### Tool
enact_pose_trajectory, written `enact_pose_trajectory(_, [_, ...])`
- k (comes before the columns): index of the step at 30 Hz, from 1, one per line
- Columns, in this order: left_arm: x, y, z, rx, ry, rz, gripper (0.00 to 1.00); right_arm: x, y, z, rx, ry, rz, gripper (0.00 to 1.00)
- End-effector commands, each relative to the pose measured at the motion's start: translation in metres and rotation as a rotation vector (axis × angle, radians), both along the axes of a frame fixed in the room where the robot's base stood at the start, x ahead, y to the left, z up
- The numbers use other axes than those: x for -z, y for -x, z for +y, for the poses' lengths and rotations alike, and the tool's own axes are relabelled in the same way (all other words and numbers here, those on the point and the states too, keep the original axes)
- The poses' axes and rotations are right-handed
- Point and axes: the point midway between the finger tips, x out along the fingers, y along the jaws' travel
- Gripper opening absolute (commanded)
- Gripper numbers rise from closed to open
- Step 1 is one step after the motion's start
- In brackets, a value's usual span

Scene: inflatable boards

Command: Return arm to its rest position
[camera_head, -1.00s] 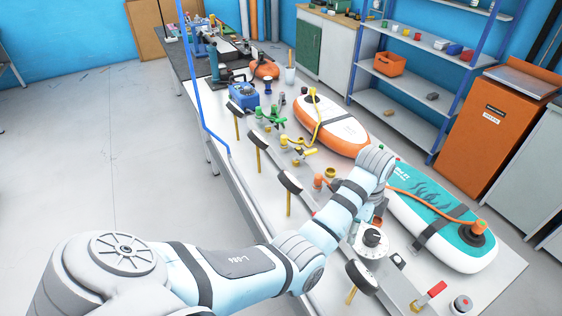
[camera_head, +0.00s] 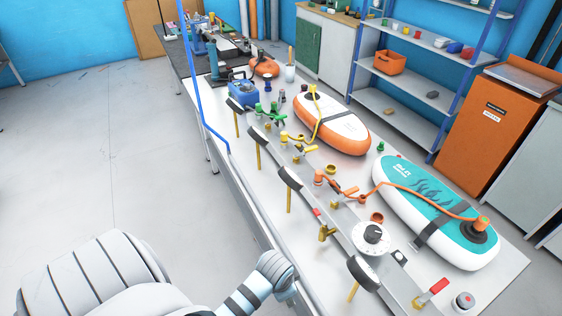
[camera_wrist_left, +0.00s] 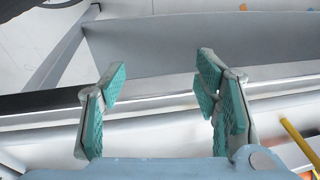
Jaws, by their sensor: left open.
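My left arm (camera_head: 262,283) comes in low at the left of the head view, its visible end in front of the near edge of the workbench (camera_head: 262,215). The left gripper is not visible in the head view. In the left wrist view my left gripper (camera_wrist_left: 160,90) is open, its two teal-padded fingers wide apart with nothing between them. Behind the fingers are grey rails or edges. My right gripper is in neither view.
A teal and white board (camera_head: 432,215) and an orange and white board (camera_head: 332,125) lie on the bench. A row of valves, a dial (camera_head: 371,237) and a red-handled valve (camera_head: 432,292) run along the near side.

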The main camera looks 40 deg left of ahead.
Motion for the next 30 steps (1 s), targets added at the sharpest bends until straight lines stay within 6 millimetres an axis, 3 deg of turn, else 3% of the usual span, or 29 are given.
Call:
enact_pose_trajectory(4, [0.015,0.008,0.002,-0.03,0.005,-0.001,0.56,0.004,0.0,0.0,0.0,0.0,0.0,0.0])
enact_pose_trajectory(20, [0.016,0.008,0.002,-0.035,0.005,-0.002,0.56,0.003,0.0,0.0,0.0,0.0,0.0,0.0])
enact_pose_trajectory(23, [0.025,0.011,0.003,-0.041,0.007,0.002,0.56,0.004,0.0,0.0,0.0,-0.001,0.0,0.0])
enact_pose_trajectory(26, [0.07,0.027,0.006,-0.08,0.013,0.022,0.56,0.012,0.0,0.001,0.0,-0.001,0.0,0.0])
enact_pose_trajectory(29, [0.146,0.07,0.012,-0.154,0.024,0.049,0.56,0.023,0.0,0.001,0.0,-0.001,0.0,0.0])
enact_pose_trajectory(30, [0.176,0.095,0.015,-0.189,0.029,0.058,0.56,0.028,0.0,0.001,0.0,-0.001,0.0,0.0])
